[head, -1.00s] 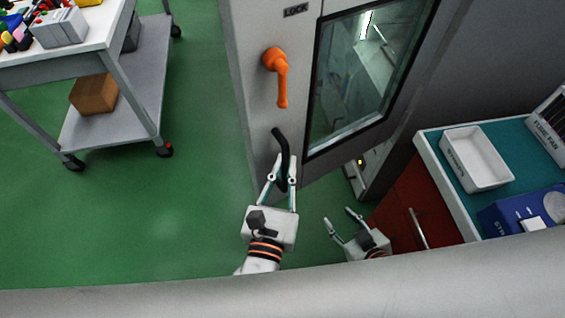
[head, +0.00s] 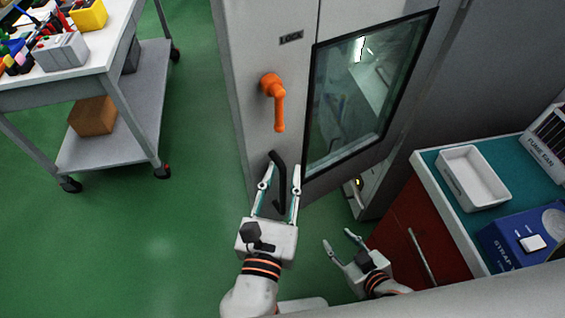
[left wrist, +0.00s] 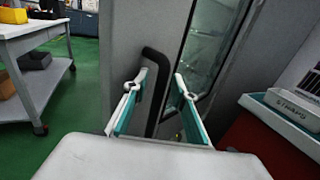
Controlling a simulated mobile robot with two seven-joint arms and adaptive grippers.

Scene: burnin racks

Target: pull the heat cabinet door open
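The grey heat cabinet door (head: 235,100) has a dark-framed window (head: 362,85), an orange lever (head: 275,100) under a LOCK label, and a black bar handle (head: 279,175) lower down. My left gripper (head: 280,178) is open, with one finger on each side of the handle's lower part. In the left wrist view the handle (left wrist: 153,85) stands between the spread fingers (left wrist: 160,82), nearer the left one; contact is not clear. My right gripper (head: 337,240) is open and empty, low and to the right of the left one. Whether the door stands ajar is hard to tell.
A cart (head: 110,125) with tools and a cardboard box (head: 93,116) stands at the left. At the right is a red-fronted bench (head: 425,180) with a white tray (head: 474,178) and a blue box (head: 525,238). The green floor (head: 190,200) between cart and door is clear.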

